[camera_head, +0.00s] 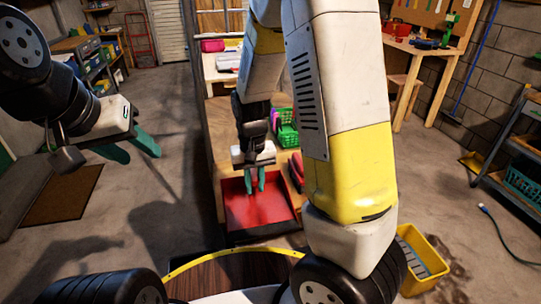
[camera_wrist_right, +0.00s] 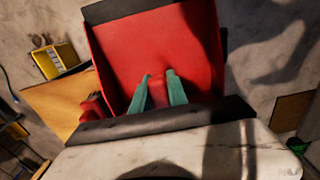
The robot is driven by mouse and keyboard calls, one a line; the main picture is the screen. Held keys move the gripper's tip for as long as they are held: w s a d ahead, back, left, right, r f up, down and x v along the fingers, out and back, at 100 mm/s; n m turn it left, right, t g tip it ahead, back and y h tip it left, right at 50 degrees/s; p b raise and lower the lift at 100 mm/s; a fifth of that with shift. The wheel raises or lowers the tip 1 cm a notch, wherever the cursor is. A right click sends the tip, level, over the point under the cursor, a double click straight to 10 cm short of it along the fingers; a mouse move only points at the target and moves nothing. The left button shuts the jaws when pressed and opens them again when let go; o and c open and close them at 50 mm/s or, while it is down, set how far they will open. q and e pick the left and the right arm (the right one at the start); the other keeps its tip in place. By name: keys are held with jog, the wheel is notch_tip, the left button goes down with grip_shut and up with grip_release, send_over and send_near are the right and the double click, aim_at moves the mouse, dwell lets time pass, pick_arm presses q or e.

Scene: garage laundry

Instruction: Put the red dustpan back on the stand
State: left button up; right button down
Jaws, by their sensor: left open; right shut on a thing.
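The red dustpan (camera_head: 280,208) has a wide red pan with dark edges. In the head view it is below and around the fingertips of my right gripper (camera_head: 256,182). In the right wrist view the dustpan (camera_wrist_right: 195,50) fills the upper middle, and the teal fingers of the right gripper (camera_wrist_right: 160,80) are closed on its narrow red handle. My left gripper (camera_head: 145,145) is open and empty, off to the left over the floor. I cannot tell which thing is the stand; a wooden surface (camera_head: 219,125) lies just behind the dustpan.
A green basket (camera_head: 288,132) and another red item (camera_head: 296,168) are by the wooden surface. A yellow bucket (camera_head: 425,255) stands on the floor at right. A brown mat (camera_head: 65,195) lies at left. A dark metal rack (camera_head: 515,135) is at far right. Floor between mat and dustpan is clear.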

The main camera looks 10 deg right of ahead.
jog(key=shift+w+d+f, duration=0.8)
jog(key=shift+w, duration=1.45)
jog(key=shift+w+d+f, duration=0.75)
jog(key=shift+w+f, duration=0.1)
jog(key=shift+w, duration=1.4)
jog(key=shift+w+d+f, duration=0.8)
jog(key=shift+w, duration=1.45)
jog(key=shift+f, duration=0.1)
jog(key=c, duration=1.3)
grip_release()
